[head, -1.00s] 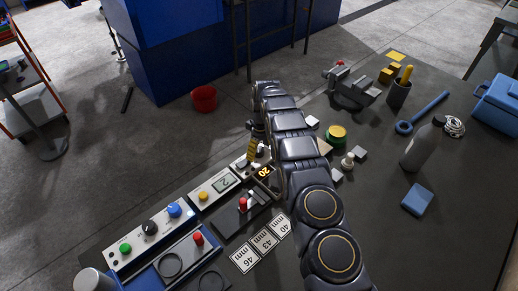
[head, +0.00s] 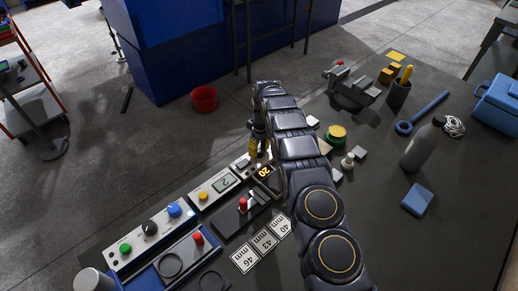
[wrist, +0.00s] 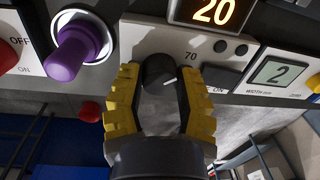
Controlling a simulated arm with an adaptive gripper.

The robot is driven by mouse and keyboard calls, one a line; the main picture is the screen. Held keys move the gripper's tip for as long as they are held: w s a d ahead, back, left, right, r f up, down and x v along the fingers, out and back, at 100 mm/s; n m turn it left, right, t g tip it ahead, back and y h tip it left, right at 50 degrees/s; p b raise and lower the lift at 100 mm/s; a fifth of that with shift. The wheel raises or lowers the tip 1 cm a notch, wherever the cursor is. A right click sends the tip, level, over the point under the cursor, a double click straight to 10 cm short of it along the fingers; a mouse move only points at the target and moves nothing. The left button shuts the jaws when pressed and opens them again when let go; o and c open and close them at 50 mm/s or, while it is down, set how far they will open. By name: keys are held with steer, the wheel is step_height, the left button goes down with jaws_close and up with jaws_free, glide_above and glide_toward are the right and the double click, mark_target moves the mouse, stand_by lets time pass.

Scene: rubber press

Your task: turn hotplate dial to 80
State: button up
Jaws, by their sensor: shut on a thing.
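The hotplate dial (wrist: 160,72) is a round black knob with a white pointer line, on a pale panel in the wrist view. The number 70 is printed at its upper right, and the pointer slants up to the right. My gripper (wrist: 157,80) has its yellow fingers on either side of the dial and is shut on it. An orange lit display (wrist: 214,11) above the dial reads 20; it also shows in the head view (head: 264,171). In the head view the dial is hidden by my gripper (head: 257,149).
A grey display (wrist: 281,73) reading 2 is at right. A red-knobbed lever (head: 242,203) and number cards (head: 263,240) lie near the panel.

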mark_target(261, 149)
steer(key=m, duration=1)
steer(key=shift+f, duration=0.1)
steer(key=shift+m, duration=0.3)
stand_by(0.3)
steer(key=o, duration=1.1)
steer(key=r, duration=1.2)
steer(key=shift+d, duration=0.35)
